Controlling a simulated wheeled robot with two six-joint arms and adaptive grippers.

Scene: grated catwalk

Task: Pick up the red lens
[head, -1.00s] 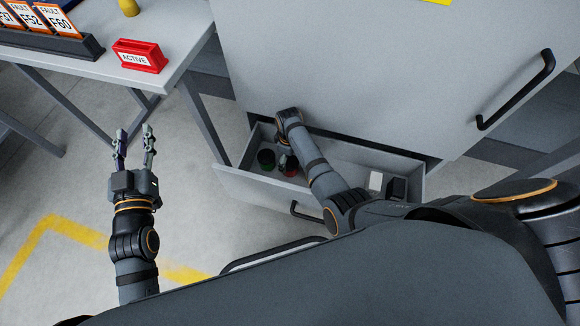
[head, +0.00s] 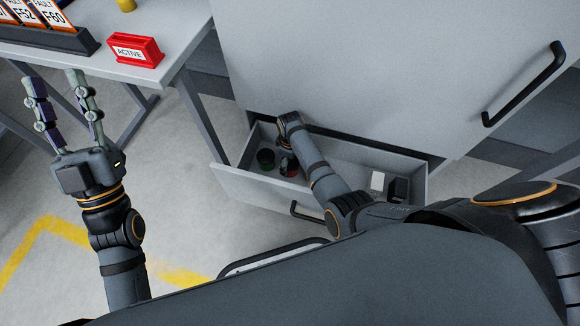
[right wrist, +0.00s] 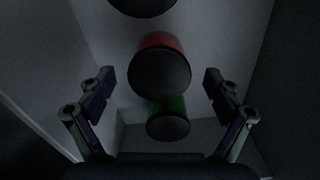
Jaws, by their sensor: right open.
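The red lens (head: 289,166) sits in the open drawer (head: 262,190), partly covered by my right arm in the head view. In the right wrist view the red lens (right wrist: 160,68) is a dark-faced cylinder with a red side, lying between and a little beyond the open fingers of my right gripper (right wrist: 160,103). The fingers look apart from it on both sides. A green lens (right wrist: 168,120) is close beside it; it also shows in the head view (head: 266,158). My left gripper (head: 55,99) is open and empty, left of the drawer, near the table.
Another dark round item (right wrist: 143,4) is at the top of the right wrist view. A white item (head: 377,180) and a black item (head: 398,188) lie at the drawer's right end. The grey table (head: 150,75) carries a red ACTIVE sign (head: 135,50).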

